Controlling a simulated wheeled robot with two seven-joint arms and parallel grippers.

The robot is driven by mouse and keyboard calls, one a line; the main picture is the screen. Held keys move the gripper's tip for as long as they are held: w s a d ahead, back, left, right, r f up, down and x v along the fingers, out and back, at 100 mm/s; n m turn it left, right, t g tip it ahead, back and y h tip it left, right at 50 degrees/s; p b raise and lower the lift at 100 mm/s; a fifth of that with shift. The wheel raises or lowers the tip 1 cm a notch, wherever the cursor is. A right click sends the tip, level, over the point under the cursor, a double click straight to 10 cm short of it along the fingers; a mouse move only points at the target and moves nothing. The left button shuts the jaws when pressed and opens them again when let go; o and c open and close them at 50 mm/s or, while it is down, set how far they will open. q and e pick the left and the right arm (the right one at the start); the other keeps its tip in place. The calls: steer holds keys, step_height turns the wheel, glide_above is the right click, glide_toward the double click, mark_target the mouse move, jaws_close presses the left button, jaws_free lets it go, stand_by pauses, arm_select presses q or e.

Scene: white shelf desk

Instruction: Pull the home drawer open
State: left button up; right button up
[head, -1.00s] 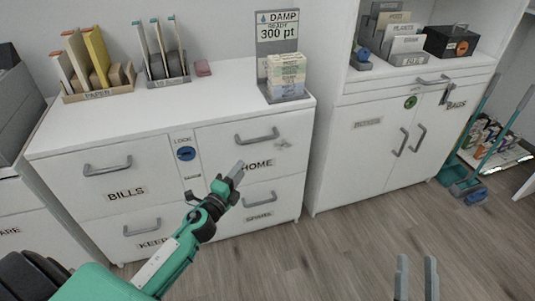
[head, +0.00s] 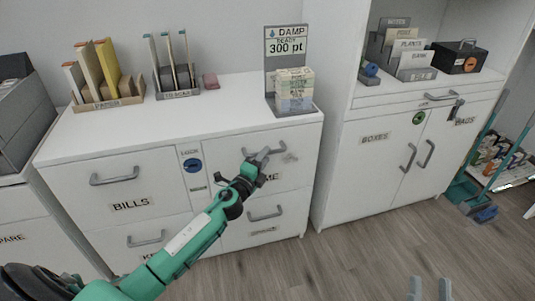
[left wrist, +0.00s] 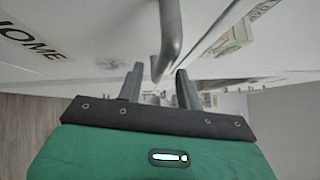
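The home drawer (head: 303,143) is the upper right drawer of the white desk. Its front looks closed, and its HOME label is partly covered by my arm. My left gripper (head: 259,157) is at the drawer's grey handle (head: 281,148). In the left wrist view, the handle (left wrist: 170,35) reaches down between the spread fingers of my left gripper (left wrist: 160,88), with space visible beside it. Whether a finger touches the handle cannot be told. My right gripper (head: 430,290) is low at the bottom edge, its fingers apart and empty.
The bills drawer (head: 160,180) is to the left, and a blue lock disc (head: 192,165) sits between the drawers. A lower drawer handle (head: 266,214) is below. A grey sign stand (head: 285,60) with stacked boxes is on the desk top. The floor (head: 350,260) in front is clear.

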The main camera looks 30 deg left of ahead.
arm_select(q)
steer(key=shift+w+d+r, duration=0.1)
steer(key=shift+w+r, duration=0.05)
steer(key=shift+w, duration=1.15)
jaws_close()
